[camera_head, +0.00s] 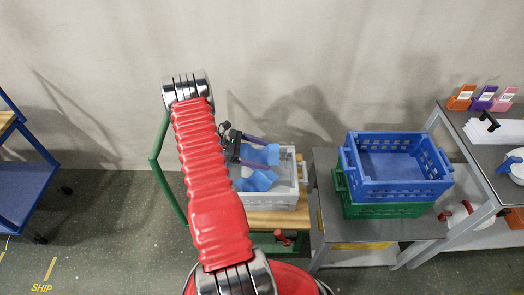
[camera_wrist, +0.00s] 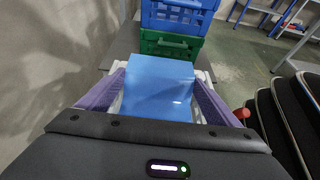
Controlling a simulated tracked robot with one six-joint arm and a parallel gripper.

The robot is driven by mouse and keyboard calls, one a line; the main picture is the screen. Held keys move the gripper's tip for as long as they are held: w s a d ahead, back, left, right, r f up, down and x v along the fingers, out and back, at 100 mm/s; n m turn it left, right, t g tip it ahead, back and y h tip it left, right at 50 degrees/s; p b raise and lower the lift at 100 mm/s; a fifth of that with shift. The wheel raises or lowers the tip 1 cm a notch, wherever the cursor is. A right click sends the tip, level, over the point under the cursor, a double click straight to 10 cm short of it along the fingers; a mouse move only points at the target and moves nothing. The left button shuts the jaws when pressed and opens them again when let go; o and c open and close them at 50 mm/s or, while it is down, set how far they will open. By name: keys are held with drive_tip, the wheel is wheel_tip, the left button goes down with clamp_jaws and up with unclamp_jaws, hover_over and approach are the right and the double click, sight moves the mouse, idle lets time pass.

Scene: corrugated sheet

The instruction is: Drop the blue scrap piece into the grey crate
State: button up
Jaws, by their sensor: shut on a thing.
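My gripper (camera_head: 256,153) has purple fingers and is shut on a flat blue scrap piece (camera_head: 264,154). In the wrist view the blue piece (camera_wrist: 158,90) sits between the two fingers (camera_wrist: 160,78) and hides most of what is below it. The light grey crate (camera_head: 272,199) stands on a wooden-topped cart, and the held piece is over its opening in the head view. More blue (camera_head: 258,181) shows lower down, within the crate's outline; I cannot tell if it is a separate piece. The height of the held piece above the crate floor is unclear.
A blue crate (camera_head: 400,187) stacked on a green crate (camera_head: 385,211) stands on a grey table just right of the cart. A green cart handle (camera_head: 158,165) rises at the left. A shelf with orange, purple and pink bins (camera_head: 484,98) is far right.

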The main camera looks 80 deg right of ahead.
sight(262, 159)
drive_tip(key=shift+f, duration=0.15)
drive_tip(key=o, duration=0.9)
drive_tip(key=shift+o, duration=0.2)
wheel_tip(262, 159, up, 10)
idle(1.1)
